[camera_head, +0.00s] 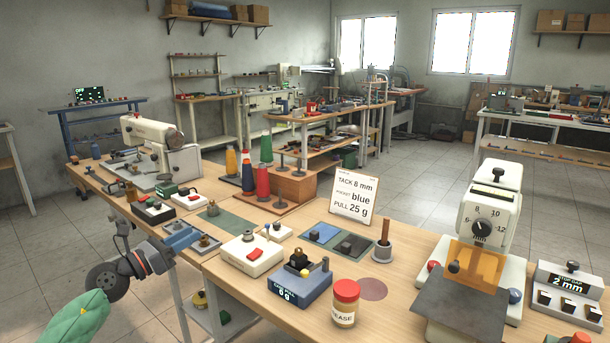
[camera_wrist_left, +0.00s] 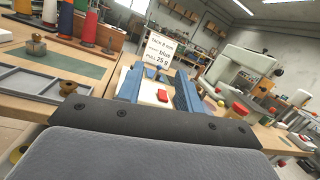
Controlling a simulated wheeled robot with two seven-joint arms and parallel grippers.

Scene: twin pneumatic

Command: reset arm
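My left gripper (camera_head: 176,244) is low at the left of the head view, by the front edge of the bench. My left arm comes in from the bottom left corner. In the left wrist view its two blue fingers (camera_wrist_left: 160,90) stand apart with nothing held between them. A white box with a red button (camera_head: 253,251) shows beyond the gap, and it also appears in the left wrist view (camera_wrist_left: 158,95). My right gripper is in neither view.
The bench holds a weight block marked 6 g (camera_head: 300,285), a red-lidded grease jar (camera_head: 345,302), a sign card (camera_head: 354,195), thread cones (camera_head: 263,182) and a white dial machine (camera_head: 490,218). Floor (camera_head: 50,250) shows left of the bench.

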